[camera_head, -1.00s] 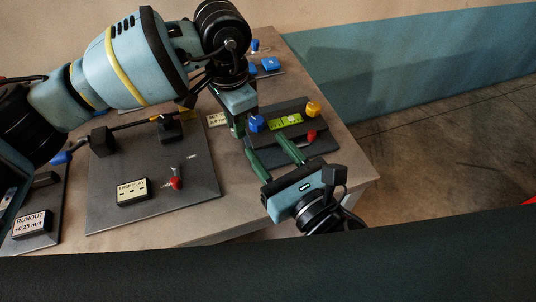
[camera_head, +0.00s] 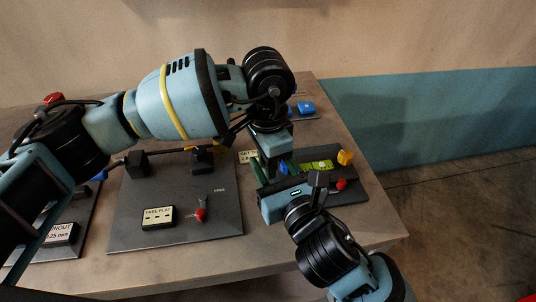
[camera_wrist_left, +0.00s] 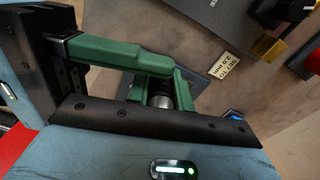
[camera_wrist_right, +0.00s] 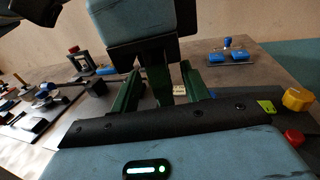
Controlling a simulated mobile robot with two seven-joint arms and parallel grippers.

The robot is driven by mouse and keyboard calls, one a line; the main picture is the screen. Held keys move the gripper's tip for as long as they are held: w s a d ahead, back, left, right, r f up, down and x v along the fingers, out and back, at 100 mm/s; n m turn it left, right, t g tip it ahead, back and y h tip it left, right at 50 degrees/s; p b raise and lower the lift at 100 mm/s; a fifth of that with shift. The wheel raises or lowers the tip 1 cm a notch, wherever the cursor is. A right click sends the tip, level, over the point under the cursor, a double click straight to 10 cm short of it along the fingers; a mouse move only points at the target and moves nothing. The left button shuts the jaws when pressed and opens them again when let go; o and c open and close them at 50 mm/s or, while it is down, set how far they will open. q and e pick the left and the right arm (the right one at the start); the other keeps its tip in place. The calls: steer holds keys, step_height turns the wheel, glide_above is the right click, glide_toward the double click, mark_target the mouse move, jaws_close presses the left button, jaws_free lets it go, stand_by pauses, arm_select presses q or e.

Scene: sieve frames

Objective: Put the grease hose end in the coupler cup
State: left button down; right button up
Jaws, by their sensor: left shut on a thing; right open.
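My left gripper (camera_head: 270,160) points down over the small dark board (camera_head: 318,186) on the right of the table. In the left wrist view its green fingers (camera_wrist_left: 158,82) are shut on a small part with a silver, cylindrical end (camera_wrist_left: 163,101), which I take for the grease hose end. The fingers hide much of it. My right gripper (camera_head: 272,172) is open close in front of the left one. In the right wrist view its fingers (camera_wrist_right: 158,85) stand on either side of the left gripper's fingers, apart from each other. I cannot make out the coupler cup.
The board carries a green label (camera_head: 316,166), a yellow knob (camera_head: 345,157) and a red knob (camera_head: 341,184). A larger plate with a FREE PLAY sign (camera_head: 158,217) lies to the left. Blue blocks (camera_head: 305,107) stand behind. Bare table shows at the front right.

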steer(key=shift+x, duration=1.25)
steer(key=c, duration=1)
arm_select(q)
steer(key=c, duration=1.2)
jaws_free()
arm_select(e)
jaws_close()
arm_select(q)
steer(key=shift+o, duration=0.2)
